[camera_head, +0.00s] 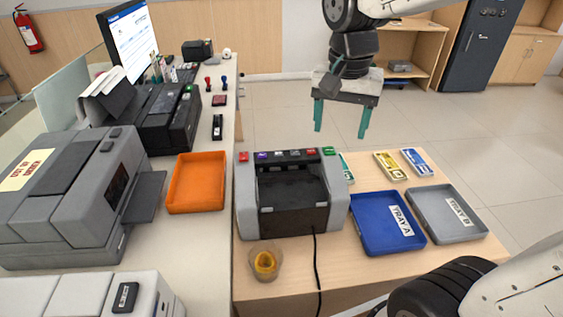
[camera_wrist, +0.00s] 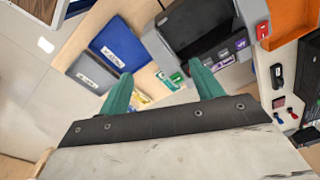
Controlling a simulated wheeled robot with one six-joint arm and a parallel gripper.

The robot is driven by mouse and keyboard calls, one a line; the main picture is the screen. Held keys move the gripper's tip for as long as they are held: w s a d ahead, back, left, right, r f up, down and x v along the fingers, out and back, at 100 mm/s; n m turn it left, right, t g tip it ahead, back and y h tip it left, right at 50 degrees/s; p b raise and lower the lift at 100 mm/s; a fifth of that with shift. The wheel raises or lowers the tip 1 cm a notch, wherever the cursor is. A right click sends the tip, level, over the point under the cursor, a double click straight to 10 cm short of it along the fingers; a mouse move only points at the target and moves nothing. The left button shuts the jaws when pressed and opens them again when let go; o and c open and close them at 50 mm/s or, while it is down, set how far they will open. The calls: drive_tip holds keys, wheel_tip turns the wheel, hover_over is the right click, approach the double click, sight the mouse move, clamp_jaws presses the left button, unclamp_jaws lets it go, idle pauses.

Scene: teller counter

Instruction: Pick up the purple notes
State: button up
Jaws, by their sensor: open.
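I cannot make out a clearly purple bundle of notes in either view. Behind the trays lie a yellow bundle (camera_head: 389,166) and a blue bundle (camera_head: 416,162). A green bundle (camera_head: 346,168) is partly hidden by the counting machine (camera_head: 293,190). The green notes also show in the wrist view (camera_wrist: 173,79). Small purple patches show along the machine's edge there; whether any are notes, I cannot tell. My gripper (camera_head: 341,119) is open and empty, with teal fingers pointing down, above and beyond the counter's far edge. In the wrist view its fingers (camera_wrist: 160,72) are apart with nothing between them.
Blue tray A (camera_head: 373,240) and grey tray B (camera_head: 432,229) look empty in front of the bundles. An orange tray (camera_head: 196,183) and printers stand on the left counter. Open floor lies behind.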

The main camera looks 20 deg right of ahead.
drive_tip(key=w+a+f+m, duration=0.1)
drive_tip(key=w+f+m, duration=0.3)
drive_tip(key=w, duration=0.4)
drive_tip(key=w+a+f+m, duration=0.1)
drive_tip(key=w+f+m, duration=0.25)
drive_tip(key=w, duration=0.45)
drive_tip(key=w+f+m, duration=0.2)
drive_tip(key=w+f, duration=0.1)
drive_tip(key=f, duration=0.2)
drive_tip(key=w+a+f+m, duration=0.1)
drive_tip(key=w+f, duration=0.3)
drive_tip(key=f, duration=0.1)
drive_tip(key=w+f+m+h, duration=0.1)
drive_tip(key=w+f+m, duration=0.1)
drive_tip(key=w+f, duration=0.2)
drive_tip(key=shift+a+f+m+g, duration=0.25)
drive_tip(key=shift+f+m+g, duration=0.15)
drive_tip(key=shift+f, duration=0.65)
drive_tip(key=f, duration=0.5)
drive_tip(key=shift+d, duration=0.25)
drive_tip(key=c, duration=0.9)
drive_tip(key=shift+o, duration=0.2)
